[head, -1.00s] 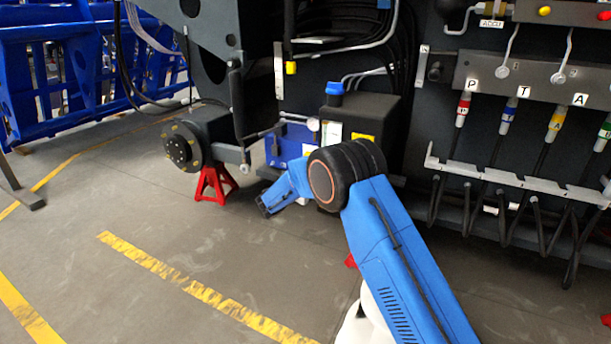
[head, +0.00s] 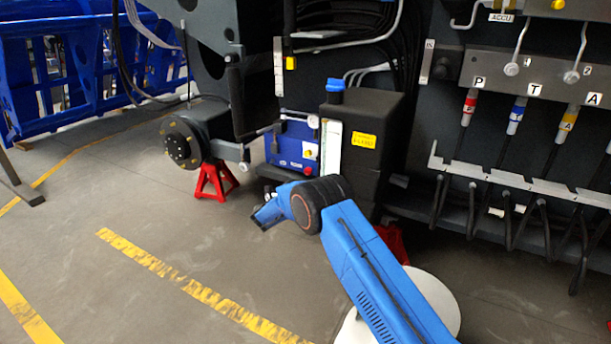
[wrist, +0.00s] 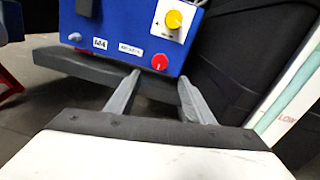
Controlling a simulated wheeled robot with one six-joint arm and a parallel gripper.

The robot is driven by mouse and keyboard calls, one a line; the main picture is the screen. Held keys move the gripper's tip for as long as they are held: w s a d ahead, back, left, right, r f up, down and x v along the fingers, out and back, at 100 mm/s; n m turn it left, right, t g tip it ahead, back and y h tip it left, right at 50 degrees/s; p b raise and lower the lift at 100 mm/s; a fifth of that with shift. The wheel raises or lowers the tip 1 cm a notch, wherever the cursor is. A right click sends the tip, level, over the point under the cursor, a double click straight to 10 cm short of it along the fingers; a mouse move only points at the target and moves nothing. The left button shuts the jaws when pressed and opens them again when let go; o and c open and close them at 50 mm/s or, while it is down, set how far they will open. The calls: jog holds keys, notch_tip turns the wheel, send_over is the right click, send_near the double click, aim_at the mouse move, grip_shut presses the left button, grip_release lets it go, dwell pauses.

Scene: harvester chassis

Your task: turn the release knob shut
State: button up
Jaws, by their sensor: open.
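A blue box (head: 284,147) sits low on the chassis in the head view. In the wrist view the blue box (wrist: 130,40) fills the top middle. Its front carries a round yellow knob (wrist: 174,19) on a white plate, with a red knob or button (wrist: 160,62) below. I cannot tell which of them is the release knob. My gripper (wrist: 158,78) is open and empty, its two fingers apart below the box front. In the head view my gripper (head: 262,217) is low, in front of and below the box.
A black tank (head: 372,125) with a blue cap stands right of the box. A red jack stand (head: 213,184) and a round hub (head: 183,144) are at left. Hoses and a rail (head: 510,178) line the right. The floor with yellow lines is clear at front left.

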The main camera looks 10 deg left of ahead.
aim_at(307, 172)
jog(key=x, duration=1.1)
jog(key=shift+w+d, duration=0.1)
jog(key=shift+w, duration=0.05)
jog(key=c, duration=1)
